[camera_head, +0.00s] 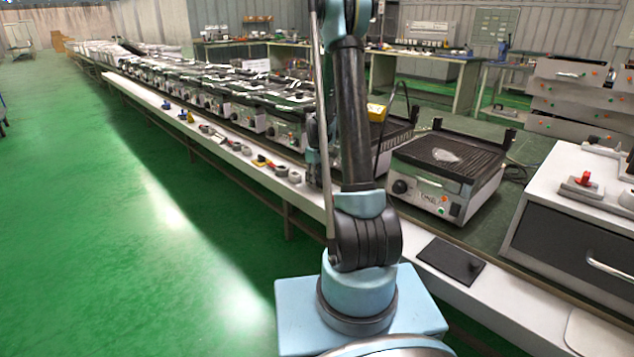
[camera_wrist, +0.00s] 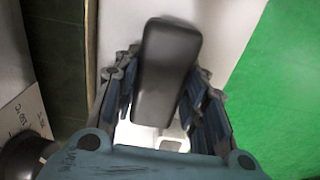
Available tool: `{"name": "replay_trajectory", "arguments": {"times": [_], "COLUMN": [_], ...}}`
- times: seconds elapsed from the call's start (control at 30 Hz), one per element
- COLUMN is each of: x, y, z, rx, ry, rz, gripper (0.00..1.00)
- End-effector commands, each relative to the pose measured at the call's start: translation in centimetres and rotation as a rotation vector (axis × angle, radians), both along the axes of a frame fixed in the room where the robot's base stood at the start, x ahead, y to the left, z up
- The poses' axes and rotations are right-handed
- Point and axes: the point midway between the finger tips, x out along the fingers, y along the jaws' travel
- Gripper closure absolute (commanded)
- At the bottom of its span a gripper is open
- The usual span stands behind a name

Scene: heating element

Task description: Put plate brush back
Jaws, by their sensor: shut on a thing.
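A dark grey, rounded block, which I take for the plate brush (camera_wrist: 166,65), sits between the fingers of my gripper (camera_wrist: 165,90) in the wrist view. The fingers are closed on its two sides, and it leans slightly to the right. Its underside is hidden, so I cannot tell whether it touches the white surface (camera_wrist: 225,25) below. In the head view my arm stands in front of the bench and hides the brush and most of the gripper.
A contact grill (camera_head: 447,172) stands on the green bench, right of my arm. A dark flat pad (camera_head: 451,260) lies on the white front ledge (camera_head: 500,295). Several small tools lie along the ledge to the left. The green floor (camera_head: 130,230) is clear.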

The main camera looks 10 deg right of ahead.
Motion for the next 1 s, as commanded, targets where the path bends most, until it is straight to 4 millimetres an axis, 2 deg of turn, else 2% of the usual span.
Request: {"name": "replay_trajectory", "arguments": {"times": [0.1,0.13,0.2,0.67,0.87,1.0], "x": [0.0,0.0,0.0,0.0,0.0,0.0], "y": [0.0,0.0,0.0,0.0,0.0,0.0], "z": [-0.2,-0.2,-0.1,0.4,3.0,5.4], "rx": [0.000,0.000,0.000,0.000,0.000,0.000], "ry": [0.000,0.000,0.000,0.000,0.000,0.000], "rz": [0.000,0.000,0.000,0.000,-0.001,-0.001], "gripper": [0.87,0.56,0.41,0.41,0.41,0.41]}}
